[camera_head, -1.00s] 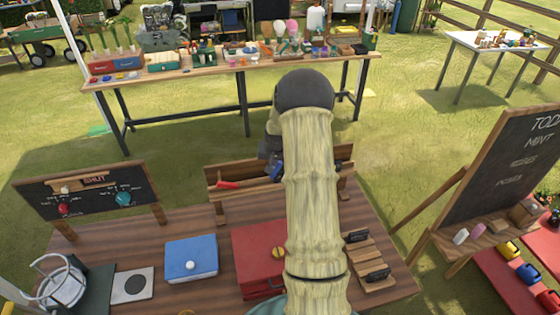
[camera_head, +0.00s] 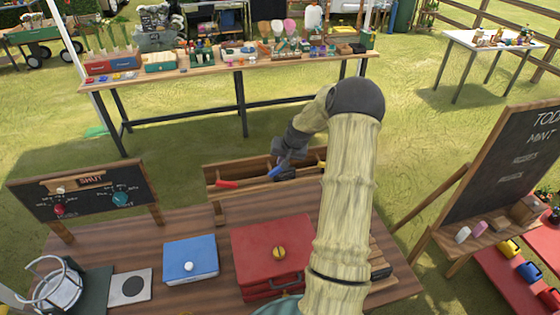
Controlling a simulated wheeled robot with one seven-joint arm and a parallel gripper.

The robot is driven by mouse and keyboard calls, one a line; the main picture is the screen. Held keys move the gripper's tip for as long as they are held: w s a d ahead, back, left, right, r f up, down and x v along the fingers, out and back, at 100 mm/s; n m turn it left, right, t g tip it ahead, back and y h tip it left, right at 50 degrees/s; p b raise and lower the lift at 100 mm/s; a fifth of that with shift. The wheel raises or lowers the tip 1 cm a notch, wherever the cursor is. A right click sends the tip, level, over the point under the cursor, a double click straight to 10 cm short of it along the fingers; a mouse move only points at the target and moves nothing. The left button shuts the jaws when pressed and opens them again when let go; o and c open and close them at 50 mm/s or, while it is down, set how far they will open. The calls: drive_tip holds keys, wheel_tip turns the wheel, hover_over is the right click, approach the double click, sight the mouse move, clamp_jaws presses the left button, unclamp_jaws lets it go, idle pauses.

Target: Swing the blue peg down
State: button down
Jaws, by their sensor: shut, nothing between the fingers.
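The blue peg (camera_head: 273,173) is on the wooden rack (camera_head: 218,173) at the back edge of the wooden table. It shows as a small slanted blue piece, low and left of my gripper's wrist. My gripper (camera_head: 281,166) is right at the blue peg, pointing down, its fingers small and partly dark against the rack. It is shut with nothing visibly held. I cannot tell whether it touches the peg. A red peg (camera_head: 227,184) lies toward the left on the same rack. A yellow peg (camera_head: 321,166) shows at the right, partly hidden by my arm.
A red case (camera_head: 262,246) and a blue box (camera_head: 190,258) sit on the wooden table in front of the rack. A dial board (camera_head: 88,190) stands at the left and a chalkboard (camera_head: 505,160) at the right. A long bench (camera_head: 170,82) stands behind over grass.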

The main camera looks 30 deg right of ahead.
drive_tip(key=shift+s+d+f+t+y+b, duration=0.1)
drive_tip(key=shift+d+f+t+y+b, duration=0.1)
drive_tip(key=shift+d+t+y+b, duration=0.3)
drive_tip(key=shift+a, duration=0.15)
drive_tip(key=shift+r+p, duration=0.6)
drive_tip(key=shift+r, duration=0.2)
